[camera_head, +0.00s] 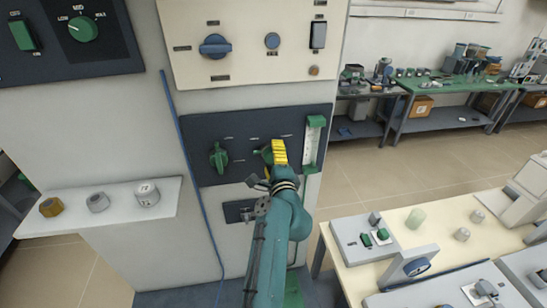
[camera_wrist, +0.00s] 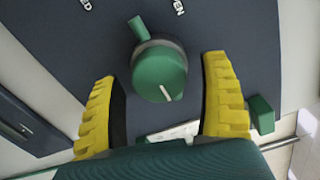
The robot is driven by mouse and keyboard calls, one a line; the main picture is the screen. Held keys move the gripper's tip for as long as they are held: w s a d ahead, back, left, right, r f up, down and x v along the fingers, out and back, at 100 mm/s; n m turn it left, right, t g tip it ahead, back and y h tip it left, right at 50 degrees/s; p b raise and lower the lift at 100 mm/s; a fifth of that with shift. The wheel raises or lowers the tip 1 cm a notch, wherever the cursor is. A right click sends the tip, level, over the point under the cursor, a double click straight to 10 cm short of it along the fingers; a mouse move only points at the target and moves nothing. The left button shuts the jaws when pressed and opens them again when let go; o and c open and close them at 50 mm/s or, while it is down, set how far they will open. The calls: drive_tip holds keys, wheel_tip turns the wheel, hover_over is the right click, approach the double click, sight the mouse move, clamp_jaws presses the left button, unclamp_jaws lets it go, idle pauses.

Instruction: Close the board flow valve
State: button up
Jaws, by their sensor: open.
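The green valve knob (camera_head: 266,154) on the dark blue board is partly hidden behind my gripper (camera_head: 279,153) in the head view. In the wrist view the round knob (camera_wrist: 160,74) lies between the two yellow fingers of my gripper (camera_wrist: 158,82). The fingers are open, one on each side, with gaps to the knob. A green lever stub sticks out toward the upper left, and the face has a white mark. Cut-off lettering reads "ED" at upper left and "EN" at upper right. Whether the fingers touch the board cannot be told.
A second green valve (camera_head: 218,157) sits left on the same board. A flow gauge with a green top (camera_head: 315,122) stands close to its right. A shelf (camera_head: 110,213) with several nuts or weights is at left. A bench (camera_head: 420,218) with devices is at right.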

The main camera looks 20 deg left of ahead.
drive_tip(key=v, duration=1.2)
idle(0.3)
drive_tip(key=s+d+r+n+t+h+p, duration=0.15)
drive_tip(key=d+r+p, duration=0.35)
drive_tip(key=r, duration=0.5)
drive_tip(key=s+d+r+n+t+h+p, duration=0.1)
drive_tip(key=s+d+r+n+t+p, duration=0.15)
drive_tip(key=d+r, duration=0.55)
drive_tip(key=s+d+r+n+t+h+p, duration=0.1)
drive_tip(key=s+d+r+n+h, duration=0.2)
drive_tip(key=s+r, duration=0.5)
drive_tip(key=s+d+r+n+t+h+p, duration=0.1)
drive_tip(key=s+d+r+n+h, duration=0.3)
drive_tip(key=s+r, duration=0.4)
drive_tip(key=s+d+n, duration=0.1)
drive_tip(key=n, duration=0.1)
drive_tip(key=shift+d+n+t+p, duration=0.25)
drive_tip(key=shift+n+t+p, duration=0.1)
drive_tip(key=shift+n+t, duration=0.05)
